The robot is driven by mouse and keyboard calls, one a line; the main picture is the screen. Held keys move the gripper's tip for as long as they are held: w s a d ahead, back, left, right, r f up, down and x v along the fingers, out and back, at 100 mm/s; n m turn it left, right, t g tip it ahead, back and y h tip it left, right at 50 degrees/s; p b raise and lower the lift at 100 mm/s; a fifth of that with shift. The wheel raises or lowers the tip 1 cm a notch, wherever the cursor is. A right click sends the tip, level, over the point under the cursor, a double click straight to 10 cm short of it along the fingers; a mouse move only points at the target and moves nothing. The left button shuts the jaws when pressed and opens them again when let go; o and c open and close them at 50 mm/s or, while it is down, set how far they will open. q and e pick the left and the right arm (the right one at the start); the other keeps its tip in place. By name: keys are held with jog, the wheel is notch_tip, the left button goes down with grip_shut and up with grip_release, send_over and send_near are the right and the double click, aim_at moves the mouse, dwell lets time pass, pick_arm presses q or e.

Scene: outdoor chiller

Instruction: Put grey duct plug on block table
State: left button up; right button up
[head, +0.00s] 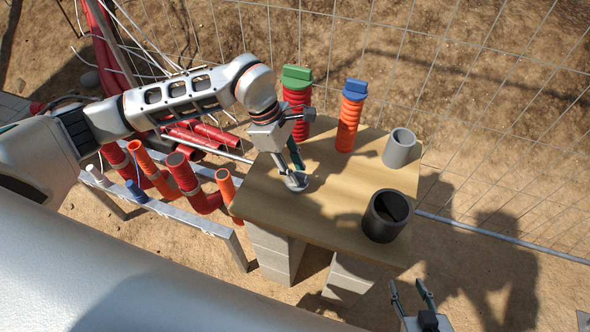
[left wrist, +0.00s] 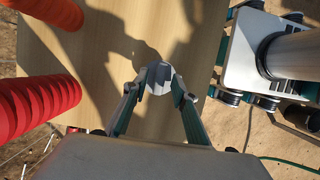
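The grey duct plug (head: 297,183) is at the tips of my left gripper (head: 296,172), low over the left part of the block table (head: 265,200). In the left wrist view the plug (left wrist: 159,78) sits between the two fingertips, which appear to touch it on both sides. I cannot tell whether its underside touches the wooden top. My right gripper (head: 411,291) is at the bottom of the head view, off the table's front edge, with its fingers apart and nothing between them.
On the table stand a green-capped red duct (head: 297,97), a blue-capped orange duct (head: 349,122), a light grey tube (head: 399,148) and a dark grey pot (head: 387,216). A rack (head: 190,222) with several orange ducts is left. Wire fence stands behind. The table's middle is clear.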

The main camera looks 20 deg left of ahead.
pick_arm(q)
jog(key=v, duration=1.1)
jog(key=shift+r, duration=0.2)
